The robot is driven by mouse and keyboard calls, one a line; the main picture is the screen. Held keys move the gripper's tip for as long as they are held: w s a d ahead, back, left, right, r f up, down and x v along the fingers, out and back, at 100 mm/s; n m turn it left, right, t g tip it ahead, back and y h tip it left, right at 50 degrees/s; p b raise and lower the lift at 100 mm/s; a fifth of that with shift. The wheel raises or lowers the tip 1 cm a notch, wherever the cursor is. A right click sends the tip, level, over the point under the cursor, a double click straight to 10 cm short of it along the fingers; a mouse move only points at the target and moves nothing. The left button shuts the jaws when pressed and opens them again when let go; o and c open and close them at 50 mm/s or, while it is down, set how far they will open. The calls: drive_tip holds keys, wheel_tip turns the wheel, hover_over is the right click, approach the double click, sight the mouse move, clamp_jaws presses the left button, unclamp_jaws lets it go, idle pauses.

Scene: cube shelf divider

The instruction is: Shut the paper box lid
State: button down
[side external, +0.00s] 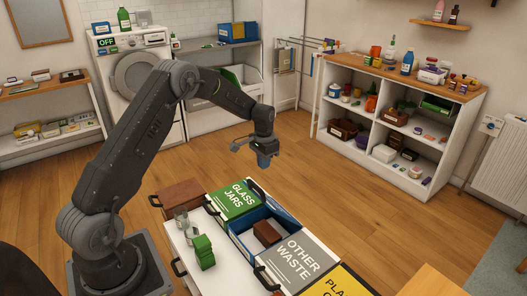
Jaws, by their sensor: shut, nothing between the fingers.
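A blue box (236,246) stands open on the white table, between the green-topped box marked GLASS JARS (237,199) and the grey-topped box marked OTHER WASTE (297,262). It is the only open one in the row and I take it as the paper box, though no label on it is readable. A brown block lies inside it (266,233). I cannot clearly make out its lid. My gripper (264,166) is shut and empty, pointing down, in the air above and beyond the row of boxes, apart from them.
A yellow-topped box (343,284) stands at the near right end of the row. A brown box (180,194), clear glass jars (182,220) and a green stacked object (204,252) are on the left. Shelves (390,125) stand well behind, with open floor between.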

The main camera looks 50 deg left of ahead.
sight(255, 185)
drive_tip(key=f, duration=0.1)
drive_tip(key=s+f, duration=0.1)
drive_tip(key=f, duration=0.2)
drive_tip(key=shift+s, duration=0.25)
drive_tip(key=shift+s+f, duration=0.5)
drive_tip(key=shift+f, duration=0.15)
drive_tip(key=shift+s+f, duration=0.35)
drive_tip(key=shift+s, duration=0.25)
drive_tip(key=s+f, duration=0.6)
drive_tip(key=f, duration=0.3)
drive_tip(key=s+f, duration=0.7)
drive_tip(key=f, duration=0.3)
drive_tip(key=shift+r, duration=0.1)
